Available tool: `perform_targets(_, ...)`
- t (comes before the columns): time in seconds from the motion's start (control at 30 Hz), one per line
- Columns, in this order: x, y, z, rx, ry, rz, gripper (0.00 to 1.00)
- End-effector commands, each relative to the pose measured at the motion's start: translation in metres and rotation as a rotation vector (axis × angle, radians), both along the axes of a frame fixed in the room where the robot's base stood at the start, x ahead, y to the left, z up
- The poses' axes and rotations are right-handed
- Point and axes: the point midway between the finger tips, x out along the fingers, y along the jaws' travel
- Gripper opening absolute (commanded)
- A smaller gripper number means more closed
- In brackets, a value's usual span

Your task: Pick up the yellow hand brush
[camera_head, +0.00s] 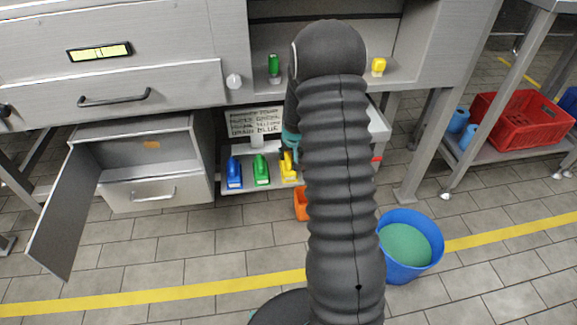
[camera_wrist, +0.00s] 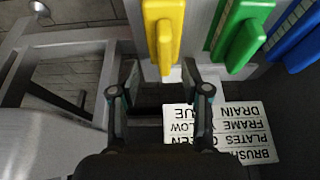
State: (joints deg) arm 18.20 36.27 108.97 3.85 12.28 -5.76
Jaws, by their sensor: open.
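The yellow hand brush (camera_head: 288,165) stands at the right end of a row of brushes on a low shelf. My arm partly covers the view beside it. In the wrist view the yellow brush (camera_wrist: 164,30) is at the top centre, its handle end pointing toward my gripper (camera_wrist: 161,72). My gripper is open and empty. The handle end shows between the two fingertips in the picture; I cannot tell how far beyond them it is. In the head view only a bit of my gripper (camera_head: 291,138) shows, just above the brush.
A green brush (camera_head: 261,169) and a blue brush (camera_head: 234,172) stand left of the yellow one. A lettered sign (camera_head: 255,124) is behind them. An open cabinet door (camera_head: 62,215) is at left. A blue bucket (camera_head: 411,245) and a red crate (camera_head: 520,120) are at right.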

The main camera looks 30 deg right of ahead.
Motion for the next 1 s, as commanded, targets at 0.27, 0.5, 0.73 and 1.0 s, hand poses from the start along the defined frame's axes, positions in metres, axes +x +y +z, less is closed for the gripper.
perform_targets(0.27,0.018,0.002,-0.028,0.001,0.002,0.001,0.47)
perform_targets(0.5,0.024,-0.001,-0.045,0.000,0.000,0.000,0.47)
perform_targets(0.73,0.024,-0.001,-0.045,0.000,0.000,0.000,0.42)
perform_targets(1.0,0.024,-0.001,-0.045,0.000,0.001,0.000,0.00)
